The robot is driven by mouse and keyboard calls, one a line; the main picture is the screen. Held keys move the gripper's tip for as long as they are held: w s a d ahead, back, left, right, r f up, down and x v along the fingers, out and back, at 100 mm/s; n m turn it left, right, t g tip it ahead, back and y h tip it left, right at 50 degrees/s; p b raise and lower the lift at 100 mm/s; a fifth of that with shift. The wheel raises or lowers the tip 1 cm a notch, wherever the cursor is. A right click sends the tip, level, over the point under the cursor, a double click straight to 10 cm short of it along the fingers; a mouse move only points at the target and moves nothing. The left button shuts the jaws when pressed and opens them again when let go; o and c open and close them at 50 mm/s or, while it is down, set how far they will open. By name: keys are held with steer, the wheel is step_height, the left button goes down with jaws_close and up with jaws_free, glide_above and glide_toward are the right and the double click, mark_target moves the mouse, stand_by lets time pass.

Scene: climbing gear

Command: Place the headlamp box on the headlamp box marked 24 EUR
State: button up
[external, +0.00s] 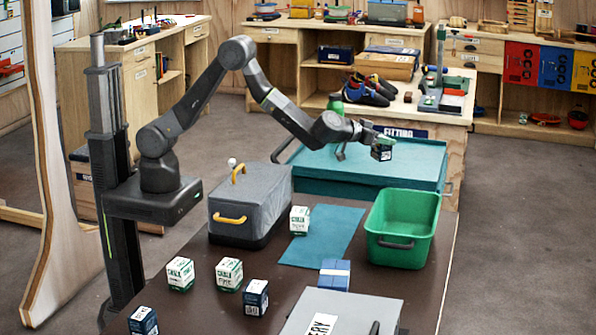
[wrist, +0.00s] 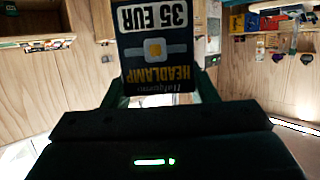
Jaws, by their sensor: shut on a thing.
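My gripper (external: 376,141) is shut on a dark headlamp box (external: 381,154) and holds it in the air, above the teal padded block beyond the table. In the wrist view this headlamp box (wrist: 157,50) reads "35 EUR" and "HEADLAMP", upside down in the picture, between the green fingers. Two similar dark blue and white boxes stand on the brown table: one near the front middle (external: 256,298) and one at the front left edge (external: 143,321). Their price marks are too small to read surely, so I cannot tell which is marked 24 EUR.
Two white-green chalk boxes (external: 180,274) (external: 229,275) stand close by the dark boxes; another chalk box (external: 299,221) is beside the grey case (external: 250,201). A green bin (external: 402,222), a blue box (external: 335,274) and a grey box (external: 370,310) occupy the right side. The teal mat (external: 325,236) is mostly clear.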

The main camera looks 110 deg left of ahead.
steer(key=w+d+m+t+h, duration=0.25)
steer(key=d+m+h, duration=0.4)
steer(key=d, duration=3.05)
steer(key=s+d+r+m+h+p, duration=0.1)
steer(key=s+d+m+h, duration=0.3)
steer(key=d, duration=0.9)
steer(key=s+d+r+h+p, duration=0.15)
steer(key=s+d, duration=0.45)
steer(key=d, duration=0.7)
steer(key=m+g+h+b, duration=0.2)
steer(key=m+g+h, duration=0.1)
steer(key=m+h, duration=0.45)
glide_above(142, 314)
step_height(142, 314, down, 5)
steer(key=shift+n+h, duration=0.25)
steer(key=shift+n, duration=0.05)
steer(key=shift+f+b, duration=0.65)
steer(key=shift+f, duration=1.7)
steer(key=shift+s+r, duration=0.1)
